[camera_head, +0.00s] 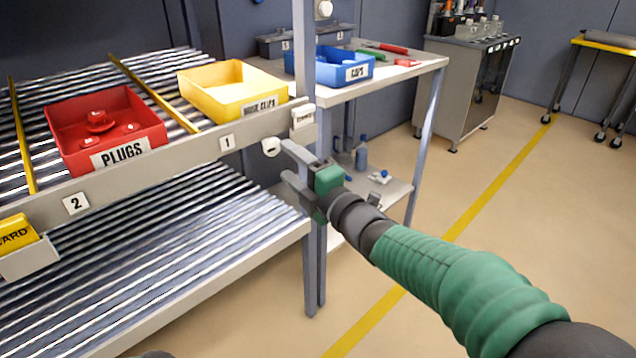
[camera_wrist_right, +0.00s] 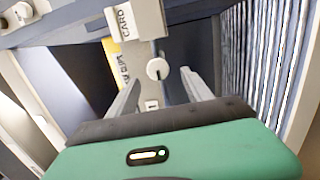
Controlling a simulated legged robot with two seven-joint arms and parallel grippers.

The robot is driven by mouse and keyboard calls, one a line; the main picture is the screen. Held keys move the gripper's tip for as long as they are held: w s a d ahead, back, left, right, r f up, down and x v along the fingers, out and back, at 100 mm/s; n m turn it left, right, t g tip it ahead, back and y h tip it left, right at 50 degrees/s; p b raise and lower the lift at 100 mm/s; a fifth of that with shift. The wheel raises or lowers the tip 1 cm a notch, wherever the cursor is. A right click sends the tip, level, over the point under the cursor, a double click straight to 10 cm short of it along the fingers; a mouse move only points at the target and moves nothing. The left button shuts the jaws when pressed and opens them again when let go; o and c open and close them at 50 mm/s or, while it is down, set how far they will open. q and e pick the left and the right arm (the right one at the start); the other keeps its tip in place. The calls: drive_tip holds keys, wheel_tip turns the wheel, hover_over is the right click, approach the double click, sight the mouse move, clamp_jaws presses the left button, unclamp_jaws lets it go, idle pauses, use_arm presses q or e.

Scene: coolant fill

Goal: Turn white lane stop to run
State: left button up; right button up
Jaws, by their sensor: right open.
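The white lane stop (camera_head: 271,147) is a small round white knob on the front rail of the upper roller shelf, right of the label 1. In the right wrist view the white knob (camera_wrist_right: 157,68) shows between the two fingers, with a dark slot across its face. My right gripper (camera_head: 283,160) is open, its fingers pointing at the knob from the right. In the right wrist view the open fingers (camera_wrist_right: 160,76) lie on either side of the knob; I cannot tell whether they touch it. My left gripper is not in view.
A card holder (camera_head: 303,117) sits on the rail just above the gripper. A grey upright post (camera_head: 312,265) stands close by. A yellow bin (camera_head: 232,90) and a red PLUGS bin (camera_head: 105,128) rest on the upper rollers. A blue bin (camera_head: 329,67) is on the bench behind.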

drive_tip(key=p+v, duration=0.2)
drive_tip(key=v, duration=1)
